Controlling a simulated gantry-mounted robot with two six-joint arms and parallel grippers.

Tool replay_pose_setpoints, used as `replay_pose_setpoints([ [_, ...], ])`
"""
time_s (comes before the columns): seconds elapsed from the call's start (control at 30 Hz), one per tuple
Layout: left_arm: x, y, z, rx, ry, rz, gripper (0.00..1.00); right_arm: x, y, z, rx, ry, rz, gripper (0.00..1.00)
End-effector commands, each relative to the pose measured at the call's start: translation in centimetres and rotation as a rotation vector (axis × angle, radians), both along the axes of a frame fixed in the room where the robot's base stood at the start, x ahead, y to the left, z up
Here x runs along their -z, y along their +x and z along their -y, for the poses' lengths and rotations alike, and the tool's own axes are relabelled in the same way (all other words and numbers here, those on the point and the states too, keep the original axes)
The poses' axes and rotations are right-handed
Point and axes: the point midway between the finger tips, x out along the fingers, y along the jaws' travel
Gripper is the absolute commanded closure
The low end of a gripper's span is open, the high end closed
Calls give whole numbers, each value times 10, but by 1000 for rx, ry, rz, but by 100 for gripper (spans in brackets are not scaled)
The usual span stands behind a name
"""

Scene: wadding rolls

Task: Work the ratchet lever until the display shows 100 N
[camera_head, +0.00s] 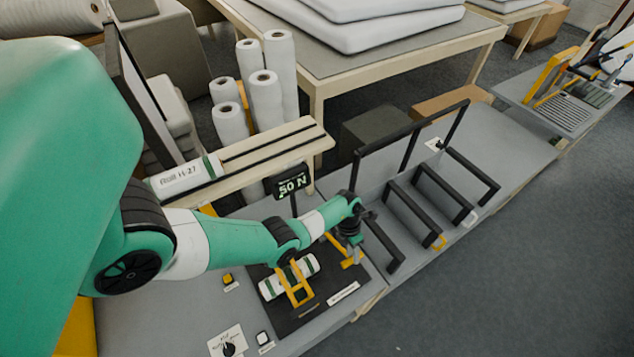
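The display (290,185) is a small black box on a thin post and reads 50 N. Below it a white roll with green bands (271,288) lies on a black base plate (318,312), with a yellow-orange frame (297,292) over it. A yellow-orange bar (334,241), which looks like the ratchet lever, stands right of the roll. My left gripper (352,251) points down at this bar's right side. Its fingers are small and dark, so I cannot tell whether they are shut on the lever or only beside it. My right gripper is not in view.
Black rack arms (412,210) stand close right of my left gripper. Upright white rolls (264,98) stand farther back.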

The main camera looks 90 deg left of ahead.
Motion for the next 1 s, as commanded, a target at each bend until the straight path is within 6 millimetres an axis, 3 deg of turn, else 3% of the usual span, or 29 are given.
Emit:
replay_pose_setpoints([
  [0.9,53,11,21,1,-2,-1,68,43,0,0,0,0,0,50],
  [1.0,50,11,21,0,-2,0,68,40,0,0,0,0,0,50],
])
